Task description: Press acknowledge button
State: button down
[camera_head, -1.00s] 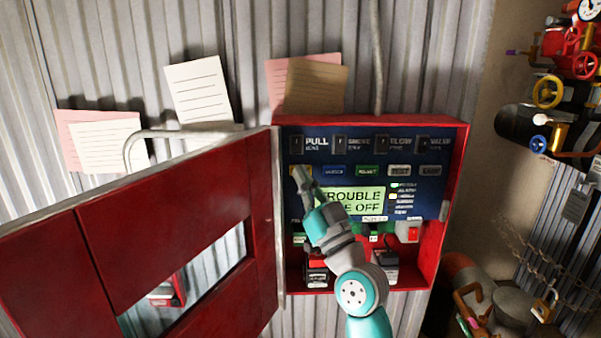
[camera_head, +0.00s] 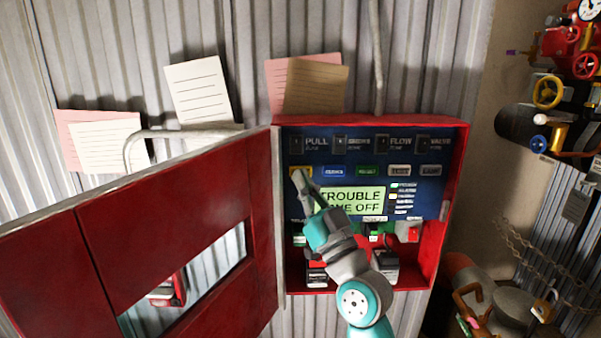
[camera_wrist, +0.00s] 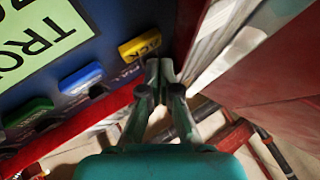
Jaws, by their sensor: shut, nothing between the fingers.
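The yellow acknowledge button (camera_wrist: 140,46), marked "ACK", sits at the upper left of the blue panel face. In the head view the button (camera_head: 305,171) is partly covered by my fingers. My gripper (camera_head: 297,177) is shut and empty, with its tips right by the button. In the wrist view the fingertips (camera_wrist: 163,70) are together just below and right of the button. A small gap seems to show there; I cannot tell whether they touch it. The green display (camera_head: 352,200) shows "TROUBLE" and a second line partly hidden by my arm.
Blue (camera_head: 334,171) and green (camera_head: 367,171) buttons sit to the right in the same row. The open red door (camera_head: 120,235) stands close to the left of my gripper. The red cabinet rim (camera_head: 456,180) surrounds the panel. Batteries (camera_head: 385,268) lie at the bottom.

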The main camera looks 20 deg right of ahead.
jog(key=shift+s+a, duration=0.25)
jog(key=shift+s, duration=0.55)
jog(key=shift+s+a, duration=0.2)
jog(key=shift+s, duration=0.6)
jog(key=shift+s+a, duration=0.25)
jog(key=shift+s, duration=0.55)
